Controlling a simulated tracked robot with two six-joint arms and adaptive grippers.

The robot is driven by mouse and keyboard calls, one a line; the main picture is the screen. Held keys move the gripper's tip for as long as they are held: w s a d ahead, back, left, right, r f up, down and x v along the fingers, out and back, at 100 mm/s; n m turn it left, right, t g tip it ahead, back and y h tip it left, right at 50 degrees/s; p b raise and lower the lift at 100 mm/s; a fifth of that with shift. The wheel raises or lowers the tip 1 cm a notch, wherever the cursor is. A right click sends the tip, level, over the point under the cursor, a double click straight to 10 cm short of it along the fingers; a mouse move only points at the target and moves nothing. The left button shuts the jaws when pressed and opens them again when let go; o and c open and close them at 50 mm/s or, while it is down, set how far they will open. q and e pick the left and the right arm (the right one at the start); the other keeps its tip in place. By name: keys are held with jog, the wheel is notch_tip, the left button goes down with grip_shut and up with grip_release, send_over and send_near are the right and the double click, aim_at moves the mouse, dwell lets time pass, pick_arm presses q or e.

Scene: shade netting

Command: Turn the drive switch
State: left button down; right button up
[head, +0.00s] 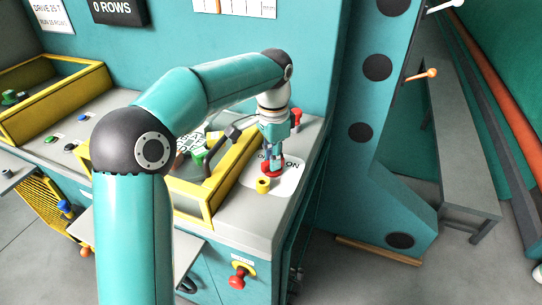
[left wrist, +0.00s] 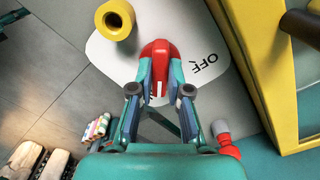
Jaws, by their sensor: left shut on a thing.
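The red drive switch knob (head: 272,171) sits on a white label plate (head: 289,181) on the grey console top. The plate reads "ON" to the right of the knob in the head view, with other lettering partly covered. My left gripper (head: 272,158) reaches down onto the knob from above. In the left wrist view the fingers of my left gripper (left wrist: 160,88) are shut on the red knob (left wrist: 159,50), one on each side. A white pointer line shows on the knob between the fingers. "OFF" is printed beside it. My right gripper is not in view.
A short yellow cylinder (head: 263,186) stands close to the knob; a red-topped post (head: 297,117) stands behind it. A yellow frame (head: 228,190) borders the plate on the left. A teal column (head: 362,150) with dark round spots rises to the right.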

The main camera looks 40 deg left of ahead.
pick_arm(q)
jog(key=n+p, duration=0.1)
jog(key=n, duration=0.2)
jog(key=shift+r+n, duration=0.1)
jog(key=shift+n, duration=0.2)
jog(key=n+p, duration=0.1)
jog(key=n, duration=0.3)
jog(key=shift+n, duration=0.3)
jog(key=n+p, duration=0.1)
jog(key=n, duration=0.3)
jog(key=shift+n, duration=0.3)
jog(key=shift+w+n, duration=0.1)
jog(key=shift+n, duration=2.1)
jog(key=c, duration=1.1)
grip_release()
notch_tip(320, 180, up, 12)
jog(key=shift+f, duration=0.15)
